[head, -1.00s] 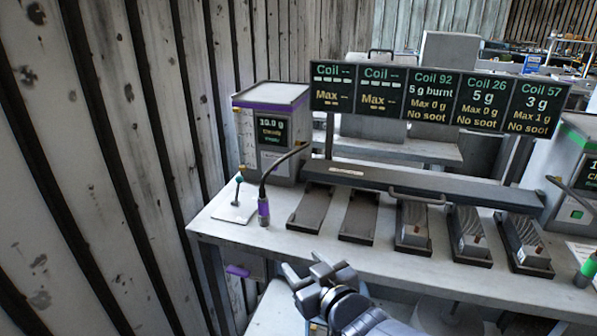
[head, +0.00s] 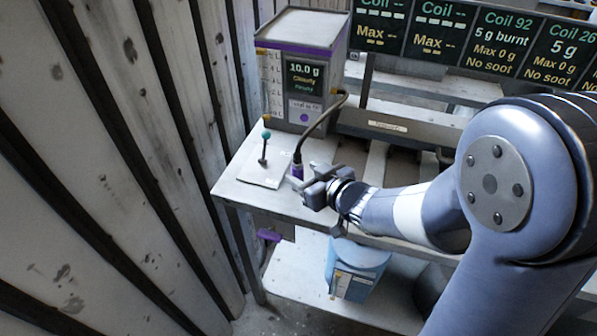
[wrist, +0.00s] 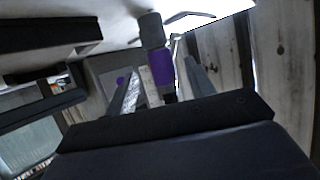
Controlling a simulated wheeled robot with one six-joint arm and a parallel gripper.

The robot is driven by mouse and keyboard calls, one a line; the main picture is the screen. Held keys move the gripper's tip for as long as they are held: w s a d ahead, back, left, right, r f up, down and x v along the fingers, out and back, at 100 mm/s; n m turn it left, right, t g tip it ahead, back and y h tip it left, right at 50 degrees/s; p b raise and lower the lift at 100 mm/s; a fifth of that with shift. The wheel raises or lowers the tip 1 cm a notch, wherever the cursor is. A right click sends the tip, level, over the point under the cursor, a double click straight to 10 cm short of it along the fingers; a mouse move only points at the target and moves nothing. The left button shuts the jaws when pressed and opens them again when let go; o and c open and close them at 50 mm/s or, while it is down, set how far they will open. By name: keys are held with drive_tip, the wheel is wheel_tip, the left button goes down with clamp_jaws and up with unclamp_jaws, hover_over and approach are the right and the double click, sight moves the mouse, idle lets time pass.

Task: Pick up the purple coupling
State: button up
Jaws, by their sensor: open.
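The purple coupling (head: 297,171) hangs upright on the end of a dark hose, at the table's left part in front of the purple-trimmed dispenser. My gripper (head: 309,184) is open right beside it and partly hides it in the head view. In the wrist view the coupling (wrist: 162,66), with a purple band and grey body, shows between the two spread fingers (wrist: 164,86). I cannot tell whether either finger touches it.
The dispenser (head: 299,60) stands behind, with its hose (head: 322,124) arching down. A small lever with a teal knob (head: 265,134) stands left of the coupling. A purple part (head: 270,236) sits below the table edge.

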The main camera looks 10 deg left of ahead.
sight(294, 170)
drive_tip(key=shift+x, duration=2.7)
drive_tip(key=shift+s+f, duration=0.1)
drive_tip(key=shift+s, duration=0.1)
clamp_jaws()
